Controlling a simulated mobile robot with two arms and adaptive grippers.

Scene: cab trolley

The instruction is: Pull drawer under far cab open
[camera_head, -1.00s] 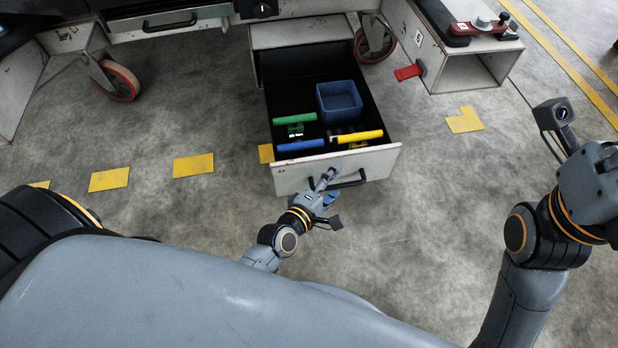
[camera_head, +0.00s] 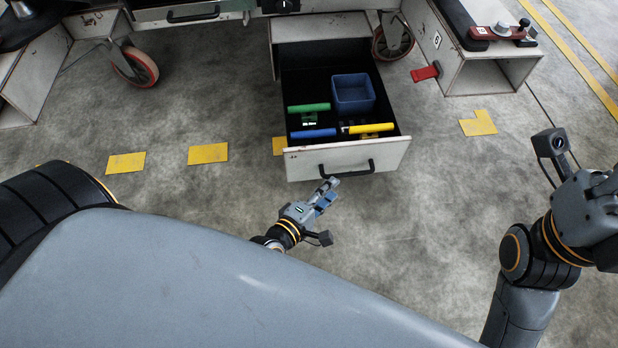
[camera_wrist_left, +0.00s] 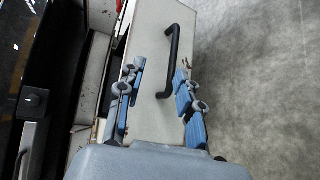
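The drawer (camera_head: 301,164) under the cab stands pulled out, with a white front and a dark inside. Its black handle (camera_head: 347,168) is in the middle of the front. My left gripper (camera_head: 328,187) is just in front of the handle and appears apart from it. In the left wrist view the gripper (camera_wrist_left: 162,68) is open and empty, its blue-grey fingers spread to either side of the handle (camera_wrist_left: 171,62), which lies ahead of it. My right gripper (camera_head: 604,205) is at the right edge of the head view, partly cut off; its fingers are not clear.
The drawer holds a blue bin (camera_head: 353,94) and green (camera_head: 309,107), blue (camera_head: 313,133) and yellow (camera_head: 371,128) handled items. A caster wheel (camera_head: 136,67) and a red pedal (camera_head: 425,73) are near the trolley. The floor before the drawer is clear.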

